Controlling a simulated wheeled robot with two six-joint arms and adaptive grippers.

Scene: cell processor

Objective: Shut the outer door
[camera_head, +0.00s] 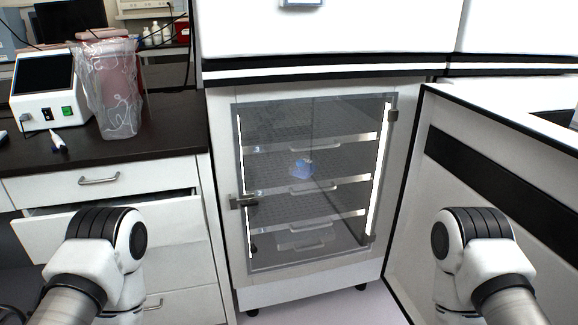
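The outer door (443,215) is a thick white panel with a black sealing edge and a dark band on its inner face. It stands wide open at the right of the cabinet, swung out towards me. The cabinet's inner glass door (312,130) appears shut, with a metal latch handle (243,201) on its left side and hinges on its right. My two arms come in at the bottom left and bottom right. Neither gripper shows; the right arm is in front of the open outer door.
A dark-topped bench (165,130) stands left of the cabinet, with a white device (42,88) and a plastic-wrapped container (108,85) on it. One bench drawer (50,235) is pulled out. The floor (335,308) in front of the cabinet looks clear.

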